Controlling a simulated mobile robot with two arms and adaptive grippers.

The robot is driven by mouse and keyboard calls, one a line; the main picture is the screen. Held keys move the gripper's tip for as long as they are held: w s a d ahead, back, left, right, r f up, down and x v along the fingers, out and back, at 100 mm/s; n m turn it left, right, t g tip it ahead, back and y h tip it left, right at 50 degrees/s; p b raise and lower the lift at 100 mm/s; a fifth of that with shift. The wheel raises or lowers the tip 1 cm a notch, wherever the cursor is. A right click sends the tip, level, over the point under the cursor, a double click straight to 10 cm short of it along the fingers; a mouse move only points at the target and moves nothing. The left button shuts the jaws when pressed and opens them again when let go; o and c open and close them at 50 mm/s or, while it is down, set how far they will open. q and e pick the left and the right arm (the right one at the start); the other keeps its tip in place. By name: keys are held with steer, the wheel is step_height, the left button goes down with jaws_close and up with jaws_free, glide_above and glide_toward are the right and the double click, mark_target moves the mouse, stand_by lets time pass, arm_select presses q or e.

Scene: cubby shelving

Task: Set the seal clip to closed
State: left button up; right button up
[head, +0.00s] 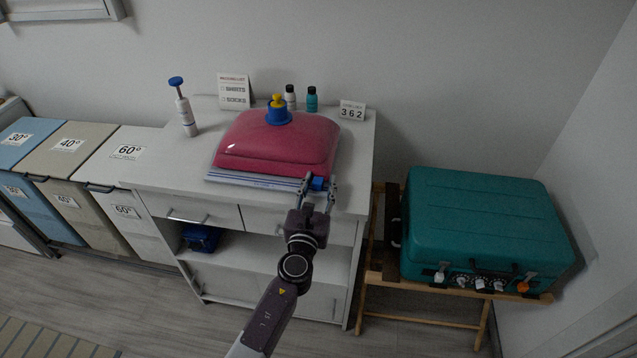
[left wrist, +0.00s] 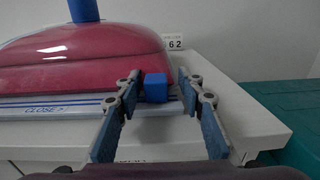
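The seal clip is a small blue block (head: 317,184) at the right end of the white, blue-lined seal strip (head: 257,180) of a puffed-up red vacuum bag (head: 278,140). In the left wrist view the clip (left wrist: 156,87) sits between the fingers of my left gripper (left wrist: 160,75), with a visible gap on its right side; contact on its left side is unclear. My left gripper (head: 320,182) is open around the clip. The strip in the left wrist view reads "CLOSE >" (left wrist: 45,110). My right gripper is not in view.
A blue and yellow valve piece (head: 278,114) stands on the bag. A white hand pump (head: 184,112), a sign (head: 234,91), two bottles (head: 311,99) and a "362" card (head: 351,110) stand on the cabinet (head: 160,165). A teal suitcase (head: 480,225) lies on a wooden rack at right.

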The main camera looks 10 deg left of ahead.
arm_select(q)
steer(key=shift+s+a, duration=0.15)
steer(key=shift+s, duration=0.1)
steer(key=s, duration=1.1)
steer(key=shift+s+a, duration=0.25)
steer(key=s+a+f+n+g, duration=0.25)
steer(key=s+f+n, duration=0.25)
steer(key=f, duration=0.7)
steer(key=s+a+f+n+g, duration=0.1)
steer(key=s+f+n+g, duration=0.4)
steer(key=f, duration=0.7)
steer(key=s+a+f+n+g, duration=0.2)
steer(key=s+f+n, duration=0.4)
steer(key=f, duration=0.6)
steer(key=s+a+f+n+g, duration=0.2)
steer(key=s+f+n, duration=0.3)
steer(key=s, duration=0.5)
steer(key=s+a+f+n+g, duration=0.3)
steer(key=s+f+n, duration=0.3)
steer(key=s, duration=0.5)
steer(key=s+a+f+n+g+y, duration=0.1)
steer(key=s+a+f+n, duration=0.3)
steer(key=s, duration=0.6)
steer(key=f+n+g, duration=0.1)
steer(key=f+n, duration=0.1)
steer(key=n, duration=0.1)
steer(key=shift+s, duration=0.3)
